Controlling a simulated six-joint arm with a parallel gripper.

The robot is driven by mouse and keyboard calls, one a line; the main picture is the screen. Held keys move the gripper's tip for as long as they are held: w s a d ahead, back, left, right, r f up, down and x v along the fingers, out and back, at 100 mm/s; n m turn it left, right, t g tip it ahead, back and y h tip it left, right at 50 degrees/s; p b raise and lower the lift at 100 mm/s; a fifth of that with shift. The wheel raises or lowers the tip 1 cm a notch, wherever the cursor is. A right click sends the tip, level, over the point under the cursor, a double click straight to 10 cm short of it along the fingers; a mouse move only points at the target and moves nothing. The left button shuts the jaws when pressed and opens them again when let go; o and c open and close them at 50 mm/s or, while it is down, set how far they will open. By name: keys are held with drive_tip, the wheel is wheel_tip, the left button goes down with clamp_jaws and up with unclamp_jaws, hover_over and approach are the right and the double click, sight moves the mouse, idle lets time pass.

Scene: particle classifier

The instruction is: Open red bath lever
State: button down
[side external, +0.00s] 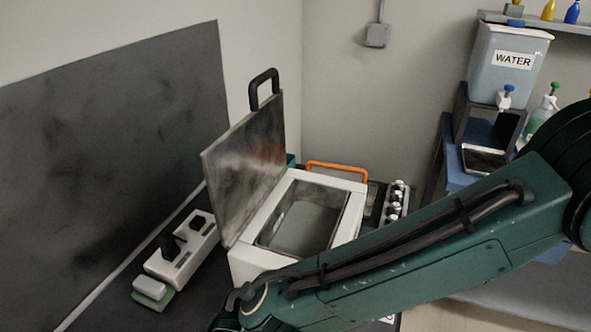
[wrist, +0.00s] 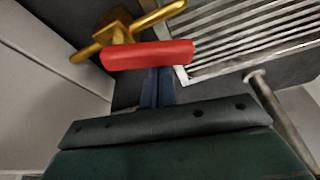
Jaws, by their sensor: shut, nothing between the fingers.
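The red lever (wrist: 148,55) shows in the wrist view, near the top centre, as a rounded red handle lying almost level across the picture. It adjoins a brass valve body (wrist: 122,30) with a golden bar. My gripper (wrist: 157,84) is shut and empty, its dark blue fingers together just below the red lever in the picture. The fingertips meet the lever's lower edge in the picture; I cannot tell whether they touch it. In the side external view my arm's lower end leaves the frame, and neither gripper nor red lever shows.
The white bath (side external: 345,192) stands with its metal lid (side external: 245,165) raised. An orange handle (side external: 337,166) is at its back. A power strip (side external: 183,250) lies to its left. In the wrist view, a metal grate (wrist: 250,40) and a grey rod (wrist: 270,100) are to the right.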

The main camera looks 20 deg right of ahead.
drive_tip(key=n, duration=0.1)
drive_tip(key=s+n, duration=0.1)
drive_tip(key=shift+s+d+n+g+y, duration=0.2)
drive_tip(key=shift+n+g+y, duration=0.1)
drive_tip(key=shift+n+y, duration=0.1)
drive_tip(key=shift+s, duration=0.3)
idle(0.4)
drive_tip(key=shift+w+a, duration=1.45)
drive_tip(key=shift+w, duration=0.05)
drive_tip(key=v, duration=1)
drive_tip(key=shift+s, duration=0.1)
